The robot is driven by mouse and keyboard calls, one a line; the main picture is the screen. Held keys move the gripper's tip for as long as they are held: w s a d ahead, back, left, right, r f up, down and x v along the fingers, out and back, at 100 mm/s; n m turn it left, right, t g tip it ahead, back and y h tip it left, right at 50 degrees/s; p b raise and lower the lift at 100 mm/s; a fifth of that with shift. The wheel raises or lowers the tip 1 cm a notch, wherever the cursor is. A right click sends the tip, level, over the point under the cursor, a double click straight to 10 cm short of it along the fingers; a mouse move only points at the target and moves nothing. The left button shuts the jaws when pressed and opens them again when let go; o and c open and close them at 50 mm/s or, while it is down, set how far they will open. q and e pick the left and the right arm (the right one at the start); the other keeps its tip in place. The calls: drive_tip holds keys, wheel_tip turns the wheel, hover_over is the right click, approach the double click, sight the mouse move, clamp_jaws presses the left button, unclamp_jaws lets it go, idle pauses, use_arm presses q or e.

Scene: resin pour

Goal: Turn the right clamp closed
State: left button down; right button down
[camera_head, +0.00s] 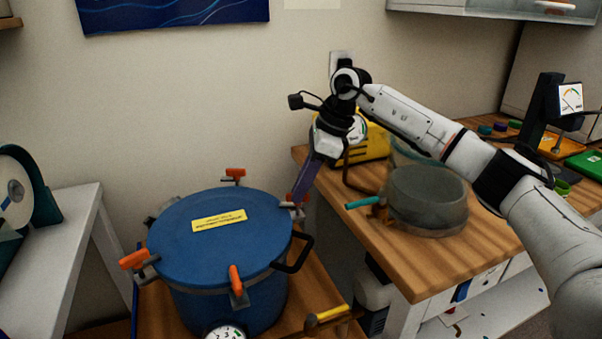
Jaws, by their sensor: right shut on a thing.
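The blue pressure pot (228,295) stands at lower left with its blue lid (190,243) on, bearing a yellow label. The right clamp (289,206) is at the lid's right rim, its handle mostly hidden by my gripper. My right gripper (299,194) reaches down from above and is shut on the right clamp's handle. Orange-handled clamps also show at the back (235,173), left (133,260) and front (236,280) of the lid. My left gripper is not in view.
A wooden workbench (420,265) at right holds a clear grey container (428,198) and a yellow case (368,146). A black pot handle (298,256) sticks out below the right clamp. A gauge (226,333) sits at the pot's front. A white table (60,235) stands at left.

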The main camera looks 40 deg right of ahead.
drive_tip(key=n+g+p, duration=0.1)
drive_tip(key=n+p, duration=0.1)
drive_tip(key=n, duration=0.1)
drive_tip(key=shift+w+r+y, duration=0.1)
drive_tip(key=shift+r+y, duration=0.05)
drive_tip(key=shift+y, duration=0.15)
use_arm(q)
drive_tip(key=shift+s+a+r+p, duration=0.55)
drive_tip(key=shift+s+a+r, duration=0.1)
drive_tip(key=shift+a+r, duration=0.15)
use_arm(e)
drive_tip(key=shift+n+g, duration=0.3)
drive_tip(key=shift+n, duration=0.4)
drive_tip(key=c, duration=1.8)
unclamp_jaws()
drive_tip(key=shift+c, duration=0.2)
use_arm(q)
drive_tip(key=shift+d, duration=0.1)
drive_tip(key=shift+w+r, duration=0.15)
use_arm(e)
drive_tip(key=w+v, duration=0.1)
drive_tip(key=v, duration=0.9)
drive_tip(key=shift+s, duration=0.45)
